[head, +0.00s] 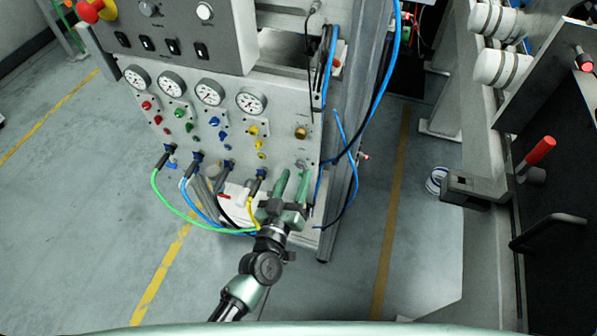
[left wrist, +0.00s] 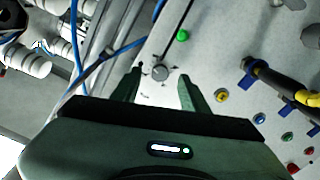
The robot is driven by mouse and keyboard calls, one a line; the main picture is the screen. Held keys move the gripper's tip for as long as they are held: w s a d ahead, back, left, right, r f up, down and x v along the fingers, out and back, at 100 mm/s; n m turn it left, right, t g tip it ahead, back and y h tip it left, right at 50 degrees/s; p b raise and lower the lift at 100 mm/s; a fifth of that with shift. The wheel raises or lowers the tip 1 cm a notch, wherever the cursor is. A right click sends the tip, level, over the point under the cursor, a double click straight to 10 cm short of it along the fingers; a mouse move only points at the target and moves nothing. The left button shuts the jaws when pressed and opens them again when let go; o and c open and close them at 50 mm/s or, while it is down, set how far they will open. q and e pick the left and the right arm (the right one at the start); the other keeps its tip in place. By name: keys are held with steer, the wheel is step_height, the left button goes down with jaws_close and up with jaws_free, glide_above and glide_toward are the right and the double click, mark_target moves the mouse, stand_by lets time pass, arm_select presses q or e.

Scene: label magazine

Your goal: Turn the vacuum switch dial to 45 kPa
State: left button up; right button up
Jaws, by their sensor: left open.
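The vacuum switch dial looks to be the small grey round knob (head: 301,164) low on the right side of the light panel in the head view. In the left wrist view the grey dial (left wrist: 160,73) has dark marks around it; its setting is too small to read. My left gripper (head: 294,174) is open, its two green fingers pointing at the panel near the dial. In the left wrist view the fingers (left wrist: 158,82) stand apart, with the dial showing between their tips. I cannot tell whether they touch it. My right gripper is not in view.
A brass knob (head: 300,132) sits above the dial. Several gauges (head: 209,91) and coloured knobs fill the panel to the left. Green, blue and yellow hoses (head: 170,205) hang beside my gripper. A blue cable (head: 352,150) loops at the panel's right edge.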

arm_select(q)
steer(key=shift+x, duration=0.8)
steer(key=shift+w, duration=0.1)
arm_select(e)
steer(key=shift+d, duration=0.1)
arm_select(q)
jaws_close()
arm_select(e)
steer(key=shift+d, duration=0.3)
